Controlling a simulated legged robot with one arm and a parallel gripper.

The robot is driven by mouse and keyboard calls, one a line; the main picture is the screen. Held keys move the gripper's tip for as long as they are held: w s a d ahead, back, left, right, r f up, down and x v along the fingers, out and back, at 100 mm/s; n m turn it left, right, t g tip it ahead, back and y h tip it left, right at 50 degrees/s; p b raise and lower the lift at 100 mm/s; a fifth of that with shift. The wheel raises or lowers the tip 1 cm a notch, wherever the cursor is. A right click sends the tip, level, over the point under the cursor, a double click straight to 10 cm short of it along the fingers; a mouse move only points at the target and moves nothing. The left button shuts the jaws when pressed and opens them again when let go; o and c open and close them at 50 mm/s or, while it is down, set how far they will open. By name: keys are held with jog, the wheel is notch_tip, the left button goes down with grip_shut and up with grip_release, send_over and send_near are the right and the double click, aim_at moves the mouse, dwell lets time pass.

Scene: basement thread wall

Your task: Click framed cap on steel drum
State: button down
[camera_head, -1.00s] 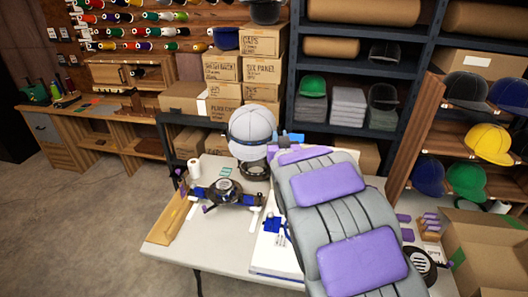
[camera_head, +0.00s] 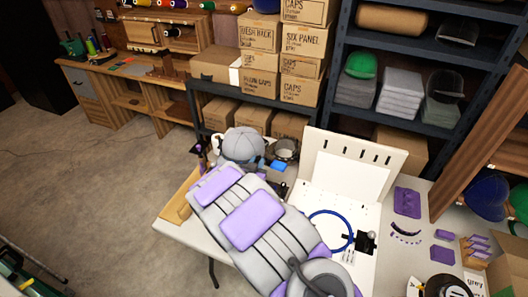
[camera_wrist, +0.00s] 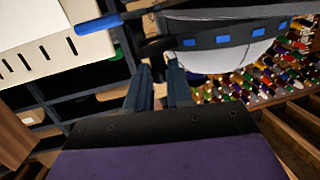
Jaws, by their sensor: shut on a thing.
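The grey cap (camera_head: 242,143) is in the head view, beyond my arm, near the far left part of the table. In the wrist view the cap (camera_wrist: 225,55) is pale grey and has a dark frame band with blue rectangles (camera_wrist: 222,40) along its edge. My gripper (camera_wrist: 160,72) is shut on a dark part of this frame. In the head view my arm hides the gripper. A dark grey round drum (camera_head: 286,150), seemingly the steel drum, stands just right of the cap. I cannot tell whether the frame touches it.
A white slotted panel (camera_head: 355,165) stands upright right of the drum. Shelves with boxes (camera_head: 300,91) and caps rise behind. Open floor (camera_head: 95,185) lies left.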

notch_tip(320, 180, down, 9)
jog(key=b, duration=0.3)
jog(key=shift+f, duration=0.2)
dwell(0.5)
jog(key=shift+d+f, duration=0.1)
jog(key=shift+f, duration=0.1)
dwell(0.8)
jog(key=shift+f, duration=0.3)
jog(key=shift+s+f, duration=0.1)
jog(key=shift+f, duration=0.05)
jog(key=c, duration=1.2)
grip_release()
jog(key=shift+o, duration=1.4)
